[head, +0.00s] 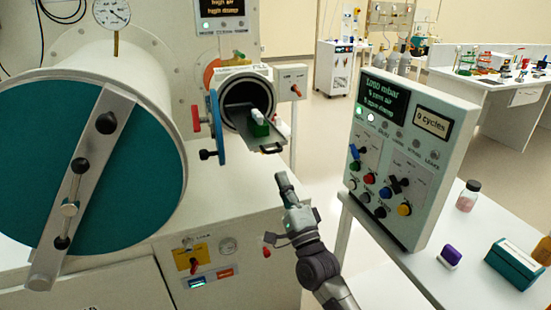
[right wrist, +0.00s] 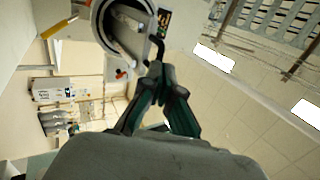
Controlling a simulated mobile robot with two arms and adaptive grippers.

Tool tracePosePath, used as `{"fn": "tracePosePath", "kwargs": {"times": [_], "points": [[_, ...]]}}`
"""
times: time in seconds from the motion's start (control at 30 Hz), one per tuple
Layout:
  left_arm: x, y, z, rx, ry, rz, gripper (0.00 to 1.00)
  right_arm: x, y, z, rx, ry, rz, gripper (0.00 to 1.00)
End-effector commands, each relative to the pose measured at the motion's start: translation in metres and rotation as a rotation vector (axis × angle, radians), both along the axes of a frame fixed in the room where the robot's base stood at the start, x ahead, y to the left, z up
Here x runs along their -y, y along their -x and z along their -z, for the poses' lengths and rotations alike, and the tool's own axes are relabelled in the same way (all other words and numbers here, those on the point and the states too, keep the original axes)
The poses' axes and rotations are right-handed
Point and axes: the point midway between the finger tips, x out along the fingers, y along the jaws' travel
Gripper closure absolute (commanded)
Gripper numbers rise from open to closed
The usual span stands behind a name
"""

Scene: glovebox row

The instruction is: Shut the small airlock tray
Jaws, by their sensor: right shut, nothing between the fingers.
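The small airlock (head: 246,92) is a round chamber with its blue door (head: 216,125) swung open to the left. Its dark tray (head: 262,146) sticks out of the opening, with a handle at its front edge. A green and white item (head: 259,123) sits on the tray. My right gripper (head: 281,178) is shut and empty, just in front of and below the tray handle in the head view. In the right wrist view the shut fingertips (right wrist: 159,70) are close to the dark handle (right wrist: 155,46); I cannot tell whether they touch. My left gripper is out of view.
The large airlock with a teal door (head: 110,190) fills the left. A tilted control panel (head: 400,150) stands to the right of my right arm. A bench with a purple-topped item (head: 450,256) and a teal box (head: 513,265) is at the lower right.

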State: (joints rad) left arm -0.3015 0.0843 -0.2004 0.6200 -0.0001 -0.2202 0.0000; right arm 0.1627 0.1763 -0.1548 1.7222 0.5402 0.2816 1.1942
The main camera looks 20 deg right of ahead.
Motion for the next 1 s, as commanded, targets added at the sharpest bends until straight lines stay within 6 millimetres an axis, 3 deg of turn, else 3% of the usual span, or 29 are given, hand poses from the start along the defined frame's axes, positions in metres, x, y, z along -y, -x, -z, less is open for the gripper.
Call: {"fn": "tracePosePath", "kwargs": {"times": [0.1,0.3,1.0], "points": [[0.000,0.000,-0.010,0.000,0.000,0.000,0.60,-0.002,-0.020,-0.015,0.000,0.001,0.001,1.00],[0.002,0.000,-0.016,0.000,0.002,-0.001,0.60,-0.003,-0.040,-0.025,-0.001,0.001,0.001,1.00],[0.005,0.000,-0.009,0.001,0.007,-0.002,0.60,-0.004,-0.051,-0.025,0.001,0.001,0.001,1.00]]}}
